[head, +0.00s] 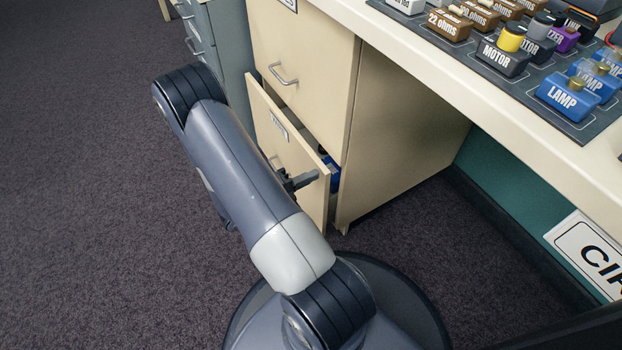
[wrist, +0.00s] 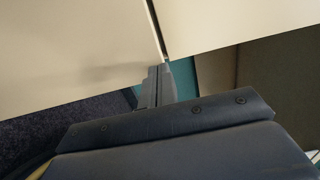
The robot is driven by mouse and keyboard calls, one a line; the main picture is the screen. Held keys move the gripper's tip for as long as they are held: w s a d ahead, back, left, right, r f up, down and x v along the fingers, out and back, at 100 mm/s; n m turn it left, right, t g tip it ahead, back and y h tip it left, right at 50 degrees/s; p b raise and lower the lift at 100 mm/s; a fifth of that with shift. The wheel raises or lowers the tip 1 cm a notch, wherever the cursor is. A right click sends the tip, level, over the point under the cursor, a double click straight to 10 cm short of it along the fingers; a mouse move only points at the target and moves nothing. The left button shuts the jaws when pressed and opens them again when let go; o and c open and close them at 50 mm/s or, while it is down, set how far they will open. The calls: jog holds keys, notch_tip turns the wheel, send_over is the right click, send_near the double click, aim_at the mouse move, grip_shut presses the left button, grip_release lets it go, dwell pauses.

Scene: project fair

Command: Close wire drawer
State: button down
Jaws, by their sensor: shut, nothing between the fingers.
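The wire drawer (head: 262,128) is the lower drawer of the cream cabinet and stands partly open. Its front carries a label and a handle, which my arm partly covers. Something blue (head: 333,172) shows inside at its right side. My gripper (head: 304,181) is shut and empty, close to the right part of the drawer front. In the wrist view my gripper (wrist: 157,72) points at the cream drawer front (wrist: 70,50), near its edge. I cannot tell whether the fingers touch it.
The upper drawer (head: 300,50) above is shut. A grey cabinet (head: 228,60) stands to the left. The cream table (head: 470,90) at the right carries a dark mat with several labelled blocks, such as a lamp block (head: 567,98). Carpet at the left is clear.

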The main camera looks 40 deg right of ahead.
aim_at(322, 171)
jog(key=shift+s+d, duration=0.1)
jog(key=shift+d, duration=0.25)
jog(key=shift+s+d+r+p, duration=0.15)
jog(key=shift+d+p, duration=0.25)
jog(key=shift+d, duration=0.15)
jog(key=shift+s+d, duration=0.15)
jog(key=shift+d, duration=0.55)
